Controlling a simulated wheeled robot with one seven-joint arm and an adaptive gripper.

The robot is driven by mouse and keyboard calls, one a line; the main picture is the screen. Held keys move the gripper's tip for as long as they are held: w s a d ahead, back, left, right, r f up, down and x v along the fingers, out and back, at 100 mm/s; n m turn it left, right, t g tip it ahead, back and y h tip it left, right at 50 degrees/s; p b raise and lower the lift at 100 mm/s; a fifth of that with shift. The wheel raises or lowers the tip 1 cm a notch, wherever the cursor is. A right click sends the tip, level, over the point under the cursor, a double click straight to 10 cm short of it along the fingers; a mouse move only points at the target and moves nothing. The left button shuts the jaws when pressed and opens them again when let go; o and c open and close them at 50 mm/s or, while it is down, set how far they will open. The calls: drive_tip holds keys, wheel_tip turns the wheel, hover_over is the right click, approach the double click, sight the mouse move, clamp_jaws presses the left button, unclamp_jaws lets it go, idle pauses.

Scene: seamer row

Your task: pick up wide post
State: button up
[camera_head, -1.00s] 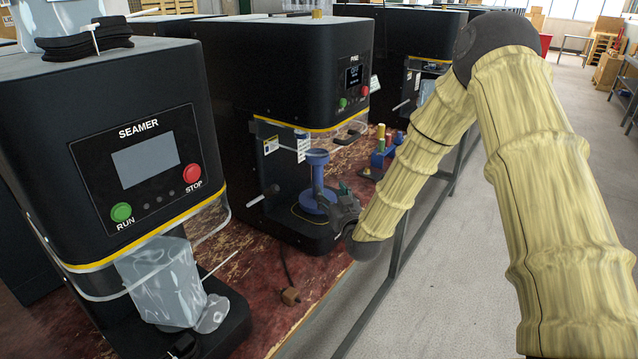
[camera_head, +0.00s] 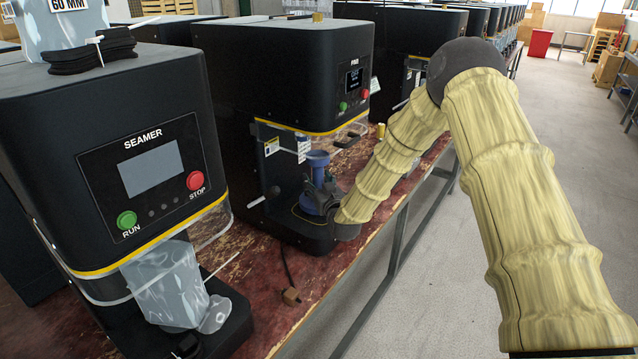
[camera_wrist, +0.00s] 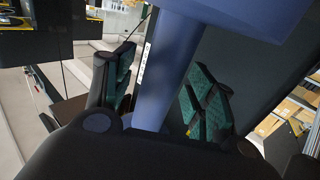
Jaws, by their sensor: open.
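The blue post (camera_head: 318,176) stands upright on the base of the middle seamer (camera_head: 300,235), with a wide round top and a broad blue foot. My gripper (camera_head: 324,190) is at the post from the right, low against its stem. In the wrist view the post's stem (camera_wrist: 168,75) runs between my two green-padded fingers, one on each side. The fingers (camera_wrist: 165,100) are open, with gaps showing beside the stem. My gripper partly hides the lower stem and foot in the head view.
The front seamer (camera_head: 150,160) with RUN and STOP buttons stands at the left. A clear guard (camera_head: 345,135) hangs above the post. The aisle at the right is clear.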

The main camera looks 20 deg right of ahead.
drive_tip(key=c, duration=1.2)
clamp_jaws()
drive_tip(key=shift+r, duration=0.1)
